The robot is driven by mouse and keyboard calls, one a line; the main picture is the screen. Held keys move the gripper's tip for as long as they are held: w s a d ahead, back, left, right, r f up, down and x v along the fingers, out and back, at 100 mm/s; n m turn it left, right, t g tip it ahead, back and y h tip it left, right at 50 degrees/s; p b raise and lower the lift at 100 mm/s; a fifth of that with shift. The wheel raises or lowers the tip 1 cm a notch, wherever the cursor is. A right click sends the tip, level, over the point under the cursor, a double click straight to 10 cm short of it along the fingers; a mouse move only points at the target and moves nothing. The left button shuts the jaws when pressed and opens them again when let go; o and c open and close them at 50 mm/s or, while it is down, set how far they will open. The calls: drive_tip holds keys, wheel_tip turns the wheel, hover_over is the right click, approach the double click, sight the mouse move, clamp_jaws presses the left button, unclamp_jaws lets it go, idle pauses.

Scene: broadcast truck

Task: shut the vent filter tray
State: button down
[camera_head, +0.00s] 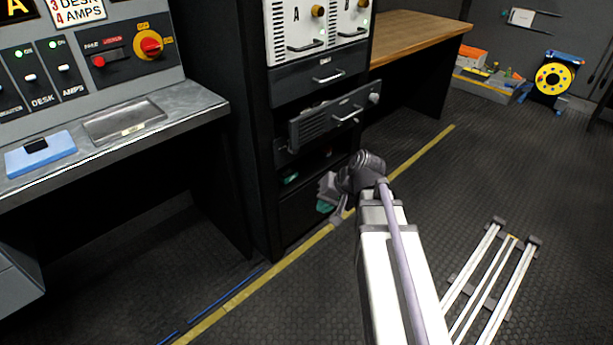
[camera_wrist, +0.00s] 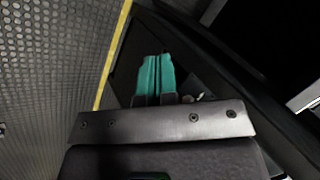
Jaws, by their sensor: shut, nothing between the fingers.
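The vent filter tray (camera_head: 330,115) is a dark grey slotted front with a bar handle and a round knob at its right end. In the head view it stands out from the black rack, below a drawer that sits flush, so it is pulled open. My gripper (camera_head: 324,206) is low in front of the rack, below the tray and apart from it. In the wrist view its teal fingers (camera_wrist: 155,76) are together with nothing between them. The tray cannot be made out in the wrist view. The inside of the tray is hidden.
The flush drawer (camera_head: 320,74) is above the tray. A console desk (camera_head: 190,112) stands left of the rack and a wooden bench (camera_head: 420,30) to the right. A yellow line (camera_head: 270,275) crosses the floor.

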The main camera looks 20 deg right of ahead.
drive_tip(key=w+d+f+m+t+y+b, duration=0.2)
drive_tip(key=w+d+f+t+b, duration=0.1)
drive_tip(key=w+f+b, duration=0.25)
drive_tip(key=m+t, duration=0.7)
drive_tip(key=t, duration=0.2)
approach(299, 137)
drive_tip(key=shift+y, duration=0.3)
drive_tip(key=x, duration=0.7)
drive_tip(key=shift+w+f, duration=0.1)
drive_tip(key=shift+w, duration=0.2)
